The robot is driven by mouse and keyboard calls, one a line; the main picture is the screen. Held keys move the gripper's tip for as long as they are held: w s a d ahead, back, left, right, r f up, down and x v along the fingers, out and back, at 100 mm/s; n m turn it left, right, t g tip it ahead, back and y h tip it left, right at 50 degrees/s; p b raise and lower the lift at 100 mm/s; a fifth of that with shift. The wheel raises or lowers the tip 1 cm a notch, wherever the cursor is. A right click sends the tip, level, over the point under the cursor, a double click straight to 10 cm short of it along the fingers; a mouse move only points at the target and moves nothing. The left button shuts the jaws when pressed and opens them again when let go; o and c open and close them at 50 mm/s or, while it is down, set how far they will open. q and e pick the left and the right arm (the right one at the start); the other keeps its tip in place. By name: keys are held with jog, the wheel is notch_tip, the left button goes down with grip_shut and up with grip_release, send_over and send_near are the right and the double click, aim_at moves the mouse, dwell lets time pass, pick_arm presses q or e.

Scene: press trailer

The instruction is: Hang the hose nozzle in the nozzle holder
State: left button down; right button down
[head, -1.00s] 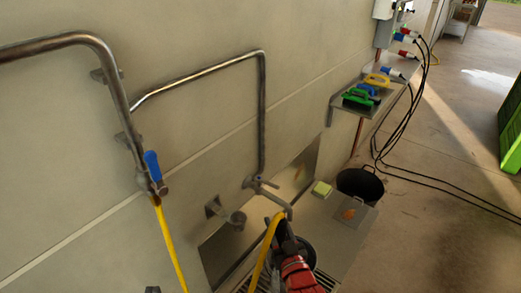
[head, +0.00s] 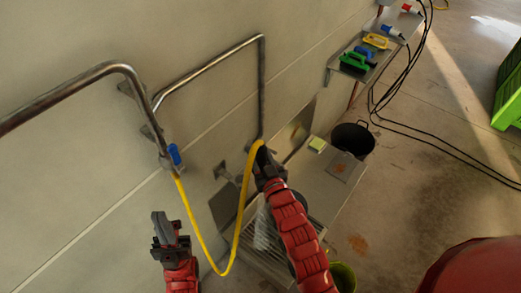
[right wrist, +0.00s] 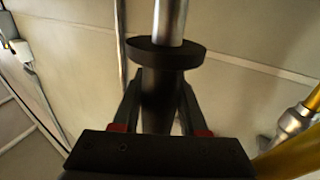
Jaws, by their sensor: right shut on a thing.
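My right gripper (head: 268,172) is shut on the hose nozzle. In the right wrist view its fingers (right wrist: 158,118) clasp the black body of the nozzle (right wrist: 165,53), which has a wide collar and a metal tube beyond. In the head view the gripper mostly hides the nozzle. The yellow hose (head: 237,228) loops from the nozzle down and up to the blue-handled valve (head: 173,155). A small grey wall bracket (head: 222,171), seemingly the nozzle holder, is left of my right gripper, apart from it. My left gripper (head: 170,232) appears open and empty at lower left.
Bent metal pipes (head: 262,85) stand out from the wall. A steel counter (head: 318,185) with a yellow-green sponge (head: 317,144) and grate is below. A black bucket (head: 352,138), a wall shelf (head: 345,60) with brushes and cables on the floor are to the right.

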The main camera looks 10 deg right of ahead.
jog(key=w+a+f, duration=0.2)
jog(key=w+a, duration=0.4)
jog(key=shift+w+a+f+b, duration=0.15)
jog(key=shift+f+b, duration=0.05)
jog(key=shift+b, duration=0.15)
dwell(0.7)
jog(key=shift+b, duration=0.3)
dwell(0.5)
jog(key=shift+b, duration=0.35)
dwell(0.9)
jog(key=shift+f+b, duration=0.15)
jog(key=shift+b, duration=0.2)
